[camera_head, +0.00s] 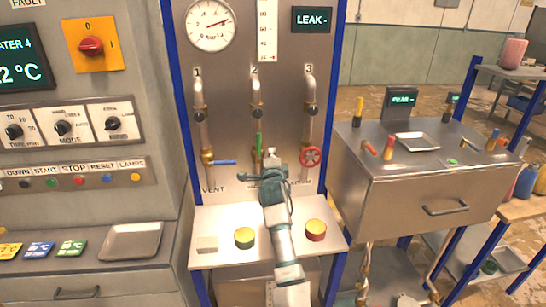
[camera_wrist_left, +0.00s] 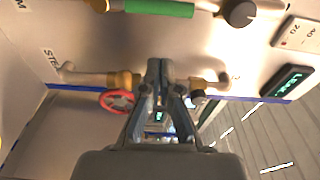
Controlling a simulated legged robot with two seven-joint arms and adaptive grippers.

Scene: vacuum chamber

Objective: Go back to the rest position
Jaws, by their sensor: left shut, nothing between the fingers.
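My left gripper (camera_head: 271,160) is in front of the panel, below the green lever (camera_head: 259,144) of pipe 2. Its fingers are together and empty, and they also show closed in the left wrist view (camera_wrist_left: 160,68). The green lever stands upright in the head view; its green grip (camera_wrist_left: 158,8) crosses the top of the wrist view. The red handwheel (camera_head: 310,156) of pipe 3 is right of the gripper, and it also shows in the wrist view (camera_wrist_left: 117,101). The blue lever (camera_head: 222,162) of pipe 1 lies level to the left. My right gripper is not in view.
A shelf below the panel holds a yellow-topped button (camera_head: 244,238) and a red-and-yellow button (camera_head: 316,230), either side of my forearm. A steel cabinet (camera_head: 420,185) with a tray (camera_head: 417,142) and tools stands right. A control console (camera_head: 70,150) stands left.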

